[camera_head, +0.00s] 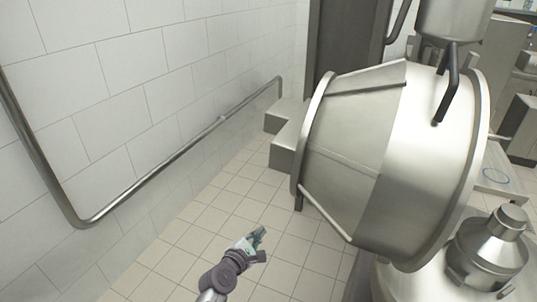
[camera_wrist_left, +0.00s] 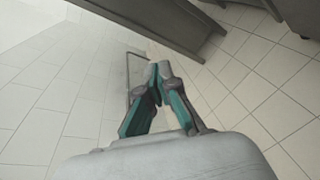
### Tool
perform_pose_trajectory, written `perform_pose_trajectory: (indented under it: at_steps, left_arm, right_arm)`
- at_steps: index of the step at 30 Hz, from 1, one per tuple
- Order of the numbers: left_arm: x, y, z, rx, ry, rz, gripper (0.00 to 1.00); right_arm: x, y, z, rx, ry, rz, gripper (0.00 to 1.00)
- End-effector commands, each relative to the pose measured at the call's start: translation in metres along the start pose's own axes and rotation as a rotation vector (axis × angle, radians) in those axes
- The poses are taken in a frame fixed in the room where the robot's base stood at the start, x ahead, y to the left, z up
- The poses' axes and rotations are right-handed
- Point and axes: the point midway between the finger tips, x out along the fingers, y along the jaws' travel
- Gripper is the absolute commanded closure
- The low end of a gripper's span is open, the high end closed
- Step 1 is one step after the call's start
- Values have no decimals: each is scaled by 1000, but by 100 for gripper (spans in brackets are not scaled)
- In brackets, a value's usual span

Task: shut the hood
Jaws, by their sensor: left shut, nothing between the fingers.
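A large steel drum-shaped housing with a tapered front, seemingly the hood (camera_head: 350,150), fills the right half of the head view. A thin bar (camera_head: 325,216) runs along its lower left edge. A dark bent handle (camera_head: 449,90) sits on its upper right. Whether the hood stands open is hard to tell. My left gripper (camera_head: 259,236) is low in front of the tiled floor, left of the housing and apart from it. Its fingertips (camera_wrist_left: 158,70) meet in the left wrist view, with nothing between them. My right gripper is not in view.
A white tiled wall with a metal rail (camera_head: 160,172) runs along the left. A grey stepped block (camera_head: 285,135) stands on the floor behind the housing. A steel motor-like unit (camera_head: 490,250) is at the lower right. The tiled floor around my left gripper is clear.

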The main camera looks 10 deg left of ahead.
Motion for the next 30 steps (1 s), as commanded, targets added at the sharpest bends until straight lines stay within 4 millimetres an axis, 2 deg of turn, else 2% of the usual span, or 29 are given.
perform_pose_trajectory:
  at_steps: [1,3,6,9,12,16,29,30]
  left_arm:
    - [6,32,22,-144,-76,75,100]
    - [2,74,53,-325,-176,144,100]
    - [-8,117,86,-518,-301,197,100]
    - [-18,143,105,-631,-382,220,100]
    - [-21,156,115,-680,-420,226,100]
    - [-10,162,121,-688,-426,225,100]
    - [69,190,146,-682,-422,225,100]
    - [63,200,157,-683,-423,226,100]
  right_arm:
    - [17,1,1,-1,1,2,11]
    - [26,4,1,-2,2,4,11]
    - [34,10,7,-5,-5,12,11]
    - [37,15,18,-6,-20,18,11]
    - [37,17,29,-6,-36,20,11]
    - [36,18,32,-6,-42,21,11]
    - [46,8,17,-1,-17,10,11]
    - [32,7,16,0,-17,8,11]
